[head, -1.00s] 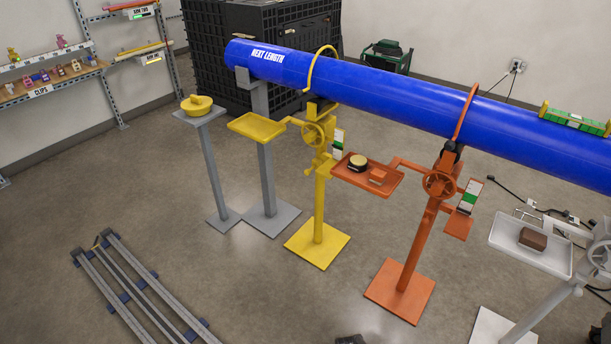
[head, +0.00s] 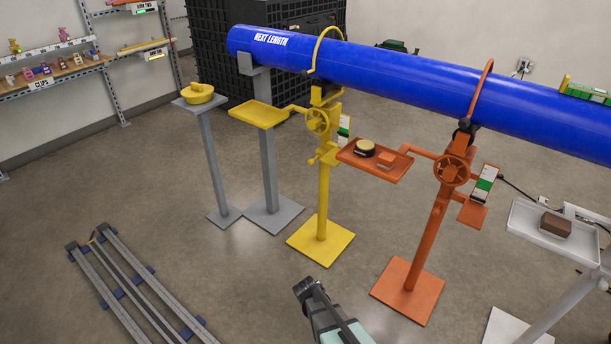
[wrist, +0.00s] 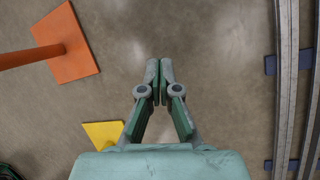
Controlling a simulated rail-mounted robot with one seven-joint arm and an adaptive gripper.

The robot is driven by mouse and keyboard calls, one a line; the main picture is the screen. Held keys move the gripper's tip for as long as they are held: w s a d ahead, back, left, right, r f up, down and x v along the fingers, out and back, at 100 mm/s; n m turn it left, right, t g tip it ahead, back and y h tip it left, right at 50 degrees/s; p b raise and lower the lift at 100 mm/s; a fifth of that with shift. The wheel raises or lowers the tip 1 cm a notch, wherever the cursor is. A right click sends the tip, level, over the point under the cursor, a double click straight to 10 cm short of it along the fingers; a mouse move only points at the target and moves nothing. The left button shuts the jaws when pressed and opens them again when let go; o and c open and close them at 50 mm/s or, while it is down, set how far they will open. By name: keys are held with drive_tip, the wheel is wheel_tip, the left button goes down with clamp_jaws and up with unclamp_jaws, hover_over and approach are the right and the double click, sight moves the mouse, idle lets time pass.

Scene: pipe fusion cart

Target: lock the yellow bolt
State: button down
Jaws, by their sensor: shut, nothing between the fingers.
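The yellow stand (head: 323,200) stands left of the orange one, under the blue pipe. It carries a yellow handwheel (head: 317,121), a yellow tray (head: 257,115) and a small yellow part with a knob (head: 314,160) below the wheel. I cannot tell for sure which small part is the bolt, or whether it is locked. My gripper (head: 303,287) is low at the bottom middle of the head view, in front of the yellow base and touching nothing. In the wrist view its fingertips (wrist: 160,68) are together and empty. The yellow base corner (wrist: 103,133) shows there.
The orange stand (head: 425,235), with its loaded tray, is right of the yellow one; a white stand (head: 540,225) is farther right. Grey posts (head: 262,165) stand left. Rails (head: 125,285) lie on the floor at left. The floor between is clear.

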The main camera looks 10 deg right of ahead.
drive_tip(key=w+a+r+n+t+h+b, duration=0.1)
drive_tip(key=w+a+r+n+t+b, duration=0.15)
drive_tip(key=w, duration=0.75)
drive_tip(key=w+a+r+n+t+h+b, duration=0.1)
drive_tip(key=w+r+n+t+h, duration=0.15)
drive_tip(key=w, duration=0.75)
drive_tip(key=w+a+r+n+t+h+b, duration=0.1)
drive_tip(key=w+a+r+n+t+b, duration=0.15)
drive_tip(key=w, duration=0.65)
drive_tip(key=w+a+r+n+t+h, duration=0.2)
drive_tip(key=w+a+r+n+t, duration=0.1)
drive_tip(key=w+r+n, duration=0.4)
drive_tip(key=w+a+r+n+t+h, duration=0.1)
drive_tip(key=w+a+r+n+t, duration=0.2)
drive_tip(key=w+r+n, duration=0.4)
drive_tip(key=w+r+t, duration=0.1)
drive_tip(key=w+r, duration=0.3)
drive_tip(key=r, duration=0.1)
drive_tip(key=shift+a+r+h+b, duration=0.15)
drive_tip(key=shift+r+h+b, duration=0.2)
drive_tip(key=shift+b, duration=0.05)
drive_tip(key=shift+w, duration=0.1)
